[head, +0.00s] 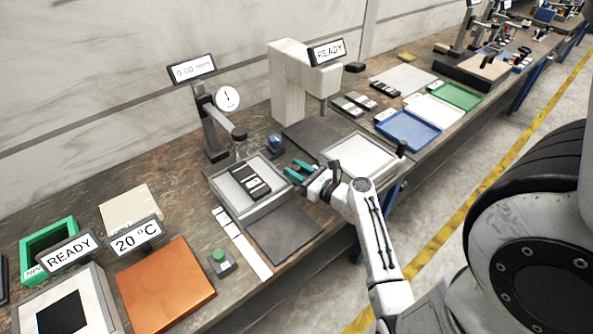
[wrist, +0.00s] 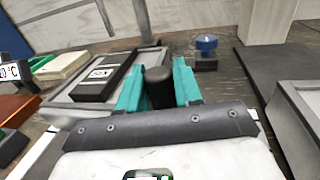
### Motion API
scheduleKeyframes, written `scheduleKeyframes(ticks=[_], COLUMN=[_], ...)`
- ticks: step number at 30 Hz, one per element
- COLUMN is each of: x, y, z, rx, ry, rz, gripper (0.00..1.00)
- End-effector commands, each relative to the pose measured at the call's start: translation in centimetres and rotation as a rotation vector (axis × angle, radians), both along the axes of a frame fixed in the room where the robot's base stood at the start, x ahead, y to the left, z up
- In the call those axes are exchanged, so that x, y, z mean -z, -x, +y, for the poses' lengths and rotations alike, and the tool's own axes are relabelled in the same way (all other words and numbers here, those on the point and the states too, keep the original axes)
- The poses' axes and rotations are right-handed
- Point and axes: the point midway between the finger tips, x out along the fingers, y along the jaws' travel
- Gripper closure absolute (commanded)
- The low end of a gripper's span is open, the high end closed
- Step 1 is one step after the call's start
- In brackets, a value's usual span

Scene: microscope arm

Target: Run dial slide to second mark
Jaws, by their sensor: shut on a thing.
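The dial slide is a grey framed carriage (head: 261,207) below the dial stand, with a black block (head: 250,181) bearing white labels on it. It also shows in the wrist view (wrist: 65,110). The round dial (head: 228,98) hangs on the stand, and the screen above it (head: 192,69) seems to read 0.00 mm. My gripper (head: 298,173) is at the carriage's right side. In the wrist view its teal fingers (wrist: 157,90) are shut on a black upright knob (wrist: 157,76). A pale strip (head: 241,240) with dark divisions lies along the carriage's left front; which division is the second mark is unclear.
A blue-topped knob (head: 275,141) stands behind my gripper. A white-topped tray (head: 358,157) lies to the right, beside a tall pale press (head: 290,85). A dark flat plate (head: 284,233) lies in front of the carriage. A green button box (head: 220,261) and orange plate (head: 165,287) are left.

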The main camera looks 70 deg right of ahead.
Motion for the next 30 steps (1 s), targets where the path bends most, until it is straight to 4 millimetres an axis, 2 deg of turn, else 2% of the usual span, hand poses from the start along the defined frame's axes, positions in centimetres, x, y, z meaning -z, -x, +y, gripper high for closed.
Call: scheduleKeyframes(ticks=[9, 20, 21, 26, 30], x=[0.0, 0.0, 0.0, 0.0, 0.0], y=[-3.7, -4.1, -4.1, -4.1, -4.1], z=[-2.3, -2.6, -2.6, -2.5, -2.5], rx=[0.001, 0.001, 0.001, 0.001, 0.000], ry=[0.001, 0.000, 0.000, 0.000, 0.000], rz=[-0.003, 0.001, 0.001, 0.001, 0.000], gripper=[1.00, 1.00, 0.64, 0.49, 0.48])
